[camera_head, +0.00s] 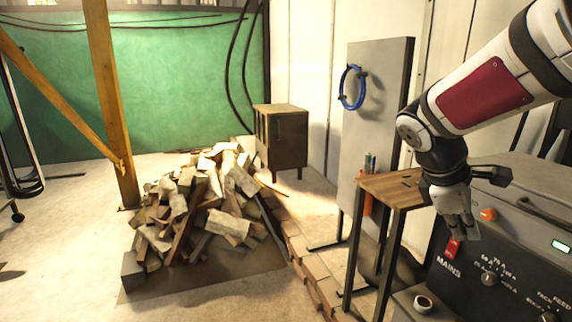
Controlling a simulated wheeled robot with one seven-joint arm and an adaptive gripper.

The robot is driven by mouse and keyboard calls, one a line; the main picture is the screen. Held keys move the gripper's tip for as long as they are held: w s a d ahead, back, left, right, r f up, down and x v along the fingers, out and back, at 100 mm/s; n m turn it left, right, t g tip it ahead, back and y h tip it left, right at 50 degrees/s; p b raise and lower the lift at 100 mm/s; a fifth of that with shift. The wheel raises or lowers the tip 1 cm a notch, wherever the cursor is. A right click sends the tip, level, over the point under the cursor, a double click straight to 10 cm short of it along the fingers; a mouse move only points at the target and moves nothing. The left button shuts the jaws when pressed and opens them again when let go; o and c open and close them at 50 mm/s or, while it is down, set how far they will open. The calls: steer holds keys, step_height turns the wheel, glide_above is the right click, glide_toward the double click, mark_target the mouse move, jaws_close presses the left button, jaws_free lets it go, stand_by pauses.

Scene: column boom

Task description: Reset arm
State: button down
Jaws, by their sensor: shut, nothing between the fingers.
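My gripper (462,234) hangs at the right, at the end of my white arm with a dark red panel. Its fingers point down and are shut, with nothing seen between them. It is in front of the dark machine (520,262), close to a red switch (452,248) above the word MAINS. I cannot tell whether the fingertips touch the switch.
A small wooden table (395,189) stands left of my gripper. Behind it is a grey panel (372,115) with a blue coil (352,88). A firewood heap (225,221) fills the middle floor; a cabinet (283,139) stands behind. The left floor is mostly clear.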

steer(key=s+a+f+m+y, duration=0.1)
steer(key=s+a+m+y, duration=0.2)
steer(key=s+a+m, duration=0.75)
steer(key=s+a+f+m+y, duration=0.1)
steer(key=s+a+y, duration=0.25)
steer(key=s, duration=1.35)
step_height(320, 180, up, 14)
steer(key=t+p, duration=0.2)
steer(key=p, duration=1.1)
steer(key=shift+d+r+t, duration=0.15)
steer(key=shift+d+t, duration=0.2)
steer(key=shift+t, duration=0.05)
steer(key=shift+w, duration=0.1)
